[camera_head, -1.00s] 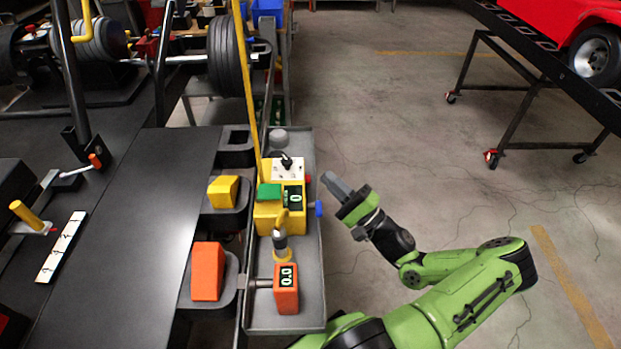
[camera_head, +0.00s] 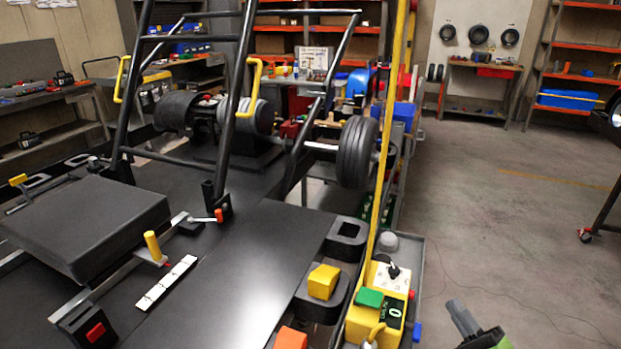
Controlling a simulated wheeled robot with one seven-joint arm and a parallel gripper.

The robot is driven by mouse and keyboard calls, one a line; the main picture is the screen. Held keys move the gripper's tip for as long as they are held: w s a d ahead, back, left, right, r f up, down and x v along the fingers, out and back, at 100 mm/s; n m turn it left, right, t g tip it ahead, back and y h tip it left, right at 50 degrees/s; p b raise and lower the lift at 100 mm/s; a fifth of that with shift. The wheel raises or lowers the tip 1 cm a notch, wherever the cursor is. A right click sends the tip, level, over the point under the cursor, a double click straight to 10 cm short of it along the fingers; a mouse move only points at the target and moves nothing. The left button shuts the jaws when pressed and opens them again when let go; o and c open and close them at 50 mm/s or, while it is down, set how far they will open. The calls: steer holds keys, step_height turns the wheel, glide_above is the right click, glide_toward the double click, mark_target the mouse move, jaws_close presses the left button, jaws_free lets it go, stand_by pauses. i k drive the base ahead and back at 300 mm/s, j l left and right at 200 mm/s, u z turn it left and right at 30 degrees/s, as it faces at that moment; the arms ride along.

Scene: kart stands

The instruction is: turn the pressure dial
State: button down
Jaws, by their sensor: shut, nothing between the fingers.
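A yellow box (camera_head: 371,328) with a green top block and a small display reading 0 (camera_head: 394,312) stands in the grey tray, cut by the bottom edge. A blue knob (camera_head: 417,331) sticks out of its right side. Behind the box is a white panel (camera_head: 381,278) with a black dial (camera_head: 393,271) and a red button (camera_head: 411,294). I cannot tell for sure which of these is the pressure dial. My gripper (camera_head: 462,317) is shut and empty, to the right of the blue knob and apart from it, low in the picture.
The grey tray (camera_head: 413,262) runs along the black bench (camera_head: 240,260). A tall yellow post (camera_head: 385,150) rises beside the panel. Yellow (camera_head: 323,281) and orange (camera_head: 291,338) blocks sit left of the tray. The floor (camera_head: 520,250) at right is clear.

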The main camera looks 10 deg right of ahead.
mark_target(394, 270)
steer(key=k+l, duration=0.2)
steer(key=k, duration=0.3)
steer(key=k+l, duration=0.2)
steer(key=k, duration=0.25)
